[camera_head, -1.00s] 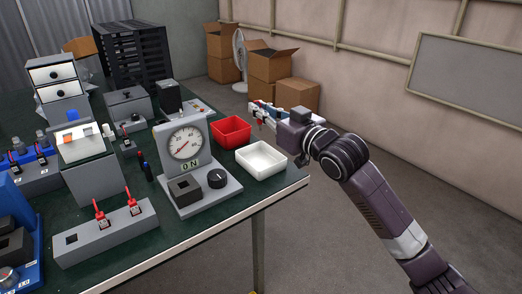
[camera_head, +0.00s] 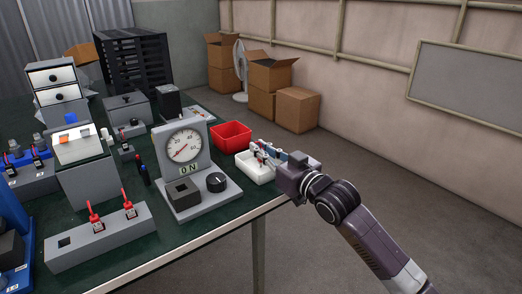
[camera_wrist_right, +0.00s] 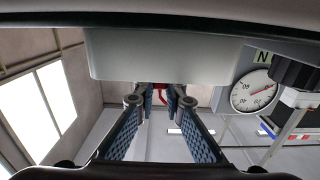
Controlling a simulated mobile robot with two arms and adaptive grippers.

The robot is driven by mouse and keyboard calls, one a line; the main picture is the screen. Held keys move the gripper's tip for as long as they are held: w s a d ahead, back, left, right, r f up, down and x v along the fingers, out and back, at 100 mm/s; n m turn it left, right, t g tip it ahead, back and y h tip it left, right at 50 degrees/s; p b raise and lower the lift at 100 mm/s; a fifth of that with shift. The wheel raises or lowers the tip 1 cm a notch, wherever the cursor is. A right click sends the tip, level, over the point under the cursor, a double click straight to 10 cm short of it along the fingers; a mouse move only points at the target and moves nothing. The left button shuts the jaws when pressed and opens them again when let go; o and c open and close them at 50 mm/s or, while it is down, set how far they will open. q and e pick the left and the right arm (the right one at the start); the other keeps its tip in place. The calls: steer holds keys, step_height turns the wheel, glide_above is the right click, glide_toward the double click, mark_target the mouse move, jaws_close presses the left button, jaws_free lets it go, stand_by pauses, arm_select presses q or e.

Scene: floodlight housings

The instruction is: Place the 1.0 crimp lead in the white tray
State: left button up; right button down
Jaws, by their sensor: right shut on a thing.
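The white tray (camera_head: 262,178) stands near the right edge of the green table. My right gripper (camera_head: 266,153) is over the tray, its fingers pointing left. It is shut on a small red crimp lead (camera_wrist_right: 161,93), which shows between the fingertips in the right wrist view (camera_wrist_right: 160,103). Most of the held lead is hidden, and its label cannot be read. Whether it touches the tray floor cannot be told. Two similar red leads (camera_head: 96,220) stand upright in a grey block (camera_head: 100,240). My left gripper is not in view.
A red tray (camera_head: 231,136) is just behind the white tray. A dial gauge stand (camera_head: 186,150) with a black knob is to the left. More leads stand in a rack (camera_head: 25,180) at the far left. Cardboard boxes (camera_head: 270,75) are on the floor behind.

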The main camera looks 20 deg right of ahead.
steer(key=shift+f, duration=0.15)
steer(key=c, duration=2)
jaws_free()
steer(key=shift+r, duration=0.2)
steer(key=p+v, duration=0.1)
steer(key=v, duration=1.1)
